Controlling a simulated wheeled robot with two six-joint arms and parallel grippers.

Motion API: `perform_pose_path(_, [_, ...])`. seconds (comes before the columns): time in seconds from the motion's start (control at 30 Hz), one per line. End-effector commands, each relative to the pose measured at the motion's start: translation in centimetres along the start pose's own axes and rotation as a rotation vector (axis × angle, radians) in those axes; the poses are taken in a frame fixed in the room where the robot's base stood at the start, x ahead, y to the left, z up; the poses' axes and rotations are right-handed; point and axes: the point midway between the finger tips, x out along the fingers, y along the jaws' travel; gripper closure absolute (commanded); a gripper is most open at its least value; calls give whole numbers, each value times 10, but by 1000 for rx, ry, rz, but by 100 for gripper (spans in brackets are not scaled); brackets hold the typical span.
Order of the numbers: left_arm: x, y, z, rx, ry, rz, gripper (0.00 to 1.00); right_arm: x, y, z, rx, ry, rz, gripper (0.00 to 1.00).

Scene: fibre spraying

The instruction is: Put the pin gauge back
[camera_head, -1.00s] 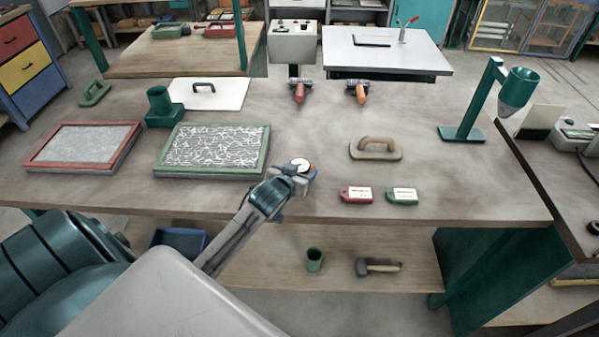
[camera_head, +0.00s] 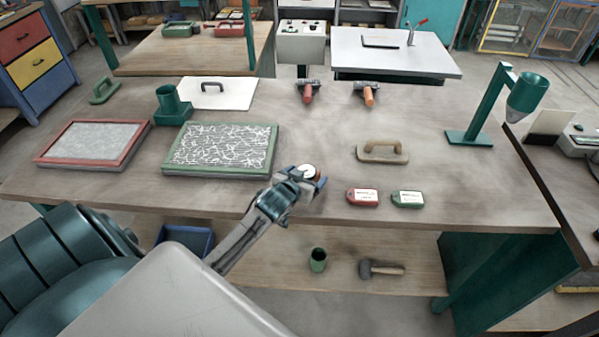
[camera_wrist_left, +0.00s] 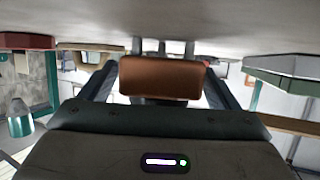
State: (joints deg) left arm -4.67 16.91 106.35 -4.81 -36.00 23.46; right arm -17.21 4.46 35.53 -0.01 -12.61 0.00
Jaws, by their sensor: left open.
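The pin gauge, which I take to be the small round white dial with a dark reddish rim (camera_head: 310,171), is at the tip of my left gripper (camera_head: 312,182), over the front middle of the bench. In the left wrist view a brown block-like body (camera_wrist_left: 160,78), probably the gauge, sits between the two dark fingers of my left gripper (camera_wrist_left: 158,82). The fingers are open, one on each side of it. I cannot tell whether they touch it, or whether it rests on the bench. My right gripper is not in view.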

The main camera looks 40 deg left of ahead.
Motion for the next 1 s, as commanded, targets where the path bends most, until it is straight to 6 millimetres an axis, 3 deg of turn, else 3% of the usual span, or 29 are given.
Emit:
perform_pose_path(0.6, [-107, 0, 2, 2, -1, 0, 17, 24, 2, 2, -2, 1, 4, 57])
perform_pose_path(1.0, [-117, 0, 0, 0, 0, 0, 17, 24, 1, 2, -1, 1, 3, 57])
